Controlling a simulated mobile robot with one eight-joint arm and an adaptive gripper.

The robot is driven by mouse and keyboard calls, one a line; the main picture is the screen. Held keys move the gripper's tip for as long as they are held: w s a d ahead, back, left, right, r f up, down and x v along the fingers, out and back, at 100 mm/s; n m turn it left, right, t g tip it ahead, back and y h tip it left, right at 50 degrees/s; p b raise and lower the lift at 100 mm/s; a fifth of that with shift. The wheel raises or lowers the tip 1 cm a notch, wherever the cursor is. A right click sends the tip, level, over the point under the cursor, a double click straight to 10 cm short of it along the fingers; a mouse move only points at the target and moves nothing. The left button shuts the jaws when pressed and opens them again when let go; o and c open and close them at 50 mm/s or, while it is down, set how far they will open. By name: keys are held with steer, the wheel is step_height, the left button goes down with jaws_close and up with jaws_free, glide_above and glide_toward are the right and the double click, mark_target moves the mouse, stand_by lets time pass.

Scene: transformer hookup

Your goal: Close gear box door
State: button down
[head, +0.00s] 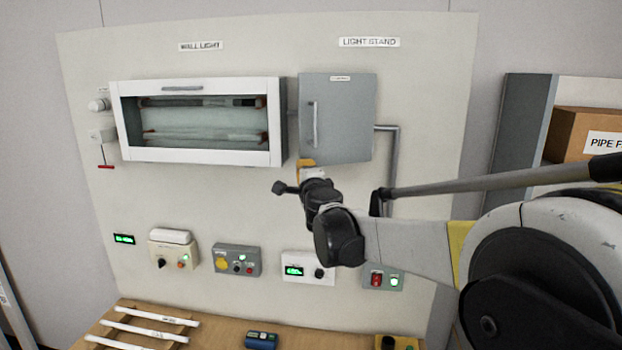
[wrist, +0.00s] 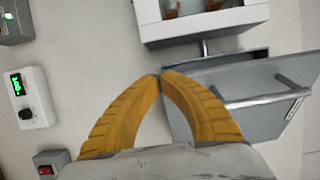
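The grey gear box door (head: 342,105) is at the upper right of the wall panel in the head view, with a bar handle (head: 314,125) near its left edge. In the wrist view the door (wrist: 245,100) stands ajar, with a dark gap (wrist: 240,62) along the edge towards the white light box. The handle also shows in the wrist view (wrist: 262,97). My gripper (wrist: 161,75) has its yellow fingertips together with nothing between them. The tips are by the door's lower corner; I cannot tell whether they touch it. In the head view my gripper (head: 306,163) is just below the door's lower left.
A white-framed wall light box (head: 200,158) is close to the left of the gear box. A grey conduit (head: 392,160) runs down at its right. Several control boxes (head: 236,260) line the panel below. A shelf with a cardboard box (head: 575,130) stands at the right.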

steer(key=w+a+m+h, duration=0.1)
steer(key=w+m+h, duration=0.3)
steer(key=w, duration=0.6)
steer(key=shift+a+h, duration=0.3)
steer(key=shift+h, duration=0.8)
steer(key=shift+s, duration=0.1)
